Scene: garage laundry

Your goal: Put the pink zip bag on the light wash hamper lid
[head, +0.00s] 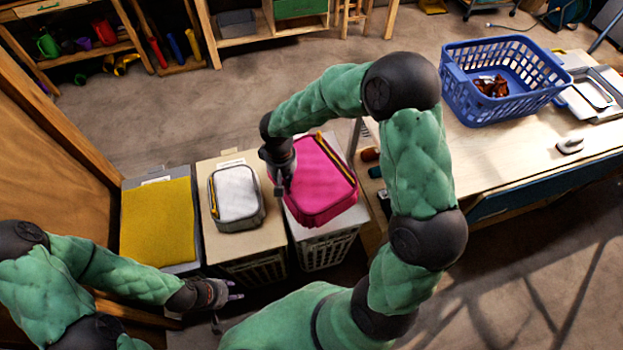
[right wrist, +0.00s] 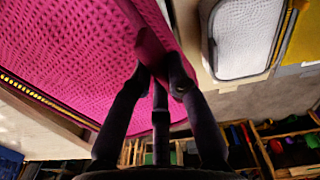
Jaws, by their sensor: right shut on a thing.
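The pink zip bag (head: 320,185) with a yellow zip is over the white lid of the rightmost hamper (head: 328,248); whether it rests fully on the lid is hard to tell. My right gripper (head: 281,184) is shut on the bag's left edge. In the right wrist view, the fingers (right wrist: 160,80) pinch a pink edge of the bag (right wrist: 70,50). My left gripper (head: 230,302) is open and empty at the lower left, in front of the hampers. The hamper labels are too small to read.
A grey-white zip bag (head: 237,193) lies on the middle hamper's beige lid (head: 262,238). A yellow cloth (head: 158,222) covers the left hamper's grey lid. A table (head: 460,160) with a blue basket (head: 500,85) stands at right. Open floor lies behind the hampers.

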